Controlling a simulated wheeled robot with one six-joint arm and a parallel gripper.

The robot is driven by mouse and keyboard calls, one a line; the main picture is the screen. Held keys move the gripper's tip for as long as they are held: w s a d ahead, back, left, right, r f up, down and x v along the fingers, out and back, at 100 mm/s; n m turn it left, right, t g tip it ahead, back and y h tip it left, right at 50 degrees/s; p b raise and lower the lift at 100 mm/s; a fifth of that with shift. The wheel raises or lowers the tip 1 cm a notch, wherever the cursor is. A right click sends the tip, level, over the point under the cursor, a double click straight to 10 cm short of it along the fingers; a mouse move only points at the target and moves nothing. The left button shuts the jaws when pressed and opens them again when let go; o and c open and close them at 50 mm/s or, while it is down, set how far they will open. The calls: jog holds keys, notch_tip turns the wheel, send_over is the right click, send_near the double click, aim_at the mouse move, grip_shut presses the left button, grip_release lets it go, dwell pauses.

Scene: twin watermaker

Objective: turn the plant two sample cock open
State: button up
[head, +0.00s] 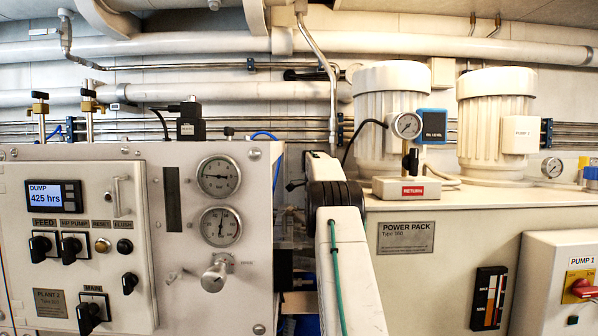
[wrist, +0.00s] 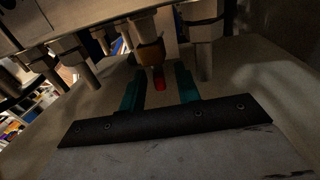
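In the wrist view, a brass fitting (wrist: 150,54) with a small red end (wrist: 159,79) hangs down from a pale metal body; it may be the plant two sample cock, but no label shows there. My gripper (wrist: 155,80) has two teal fingers, open, one on each side of the red end. Gaps show on both sides, so the fingers look apart from it. In the head view, the plant 2 panel (head: 95,215) is at the left, its display (head: 54,196) reading DUMP 425 hrs. My gripper is hidden there behind my arm and the panel's right side.
Metal stubs with nuts (wrist: 204,62) hang close on either side of the brass fitting. The power pack (head: 445,250) stands right of my arm, leaving a narrow gap.

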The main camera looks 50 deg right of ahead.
jog(key=shift+s+a+t+h, duration=0.1)
jog(key=shift+a+t+h, duration=0.1)
jog(key=shift+t+h, duration=0.3)
